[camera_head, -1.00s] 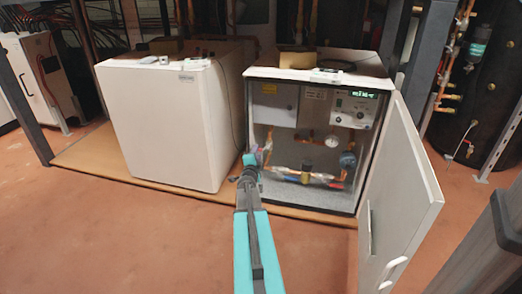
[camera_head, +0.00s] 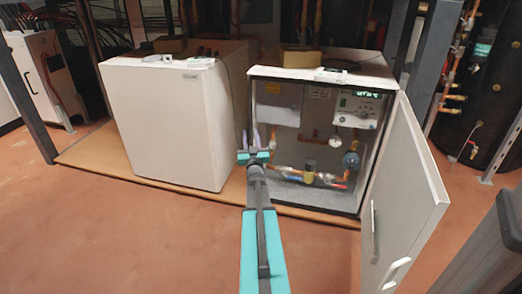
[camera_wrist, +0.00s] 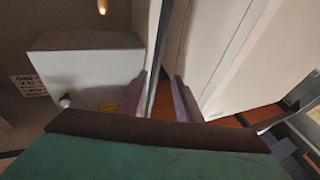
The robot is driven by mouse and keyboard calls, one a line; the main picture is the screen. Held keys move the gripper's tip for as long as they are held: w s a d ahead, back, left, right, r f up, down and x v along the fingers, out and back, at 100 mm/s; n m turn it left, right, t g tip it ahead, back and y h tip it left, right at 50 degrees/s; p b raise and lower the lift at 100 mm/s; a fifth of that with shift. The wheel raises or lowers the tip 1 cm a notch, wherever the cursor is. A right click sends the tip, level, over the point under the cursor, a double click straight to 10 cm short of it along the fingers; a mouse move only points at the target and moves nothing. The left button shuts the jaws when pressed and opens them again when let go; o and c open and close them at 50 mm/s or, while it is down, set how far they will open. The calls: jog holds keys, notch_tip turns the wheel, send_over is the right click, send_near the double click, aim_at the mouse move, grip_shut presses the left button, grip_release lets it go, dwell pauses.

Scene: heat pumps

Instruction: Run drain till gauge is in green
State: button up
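The open heat pump cabinet (camera_head: 318,76) stands right of centre in the head view. Inside it, a small round white gauge (camera_head: 335,141) sits on the copper pipework; its needle and green zone are too small to read. Below are copper pipes, a brass fitting (camera_head: 308,172) and a round blue part (camera_head: 351,160). I cannot tell which part is the drain valve. My gripper (camera_head: 259,138) is at the cabinet's left front edge, fingers apart and empty. In the wrist view its fingers (camera_wrist: 160,98) straddle a dark vertical edge in the picture; contact cannot be told.
The cabinet door (camera_head: 408,195) hangs open to the right. A closed white unit (camera_head: 160,125) stands close on the left. A grey box (camera_head: 280,103), also seen in the wrist view (camera_wrist: 85,75), and a control panel (camera_head: 357,110) with green display are inside the cabinet. Front floor is clear.

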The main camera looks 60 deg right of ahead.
jog(key=s+a+f+n+t+y+b, duration=0.15)
jog(key=f+n+y, duration=0.35)
jog(key=n, duration=0.6)
jog(key=s+f+n+t+y, duration=0.15)
jog(key=f+n+y, duration=0.35)
jog(key=n, duration=0.5)
jog(key=s+d+f+g+h, duration=0.1)
jog(key=s+d, duration=0.4)
jog(key=s, duration=0.3)
jog(key=shift+g, duration=0.4)
jog(key=shift+d, duration=0.1)
jog(key=shift+b+x, duration=2.9)
jog(key=shift+x, duration=4)
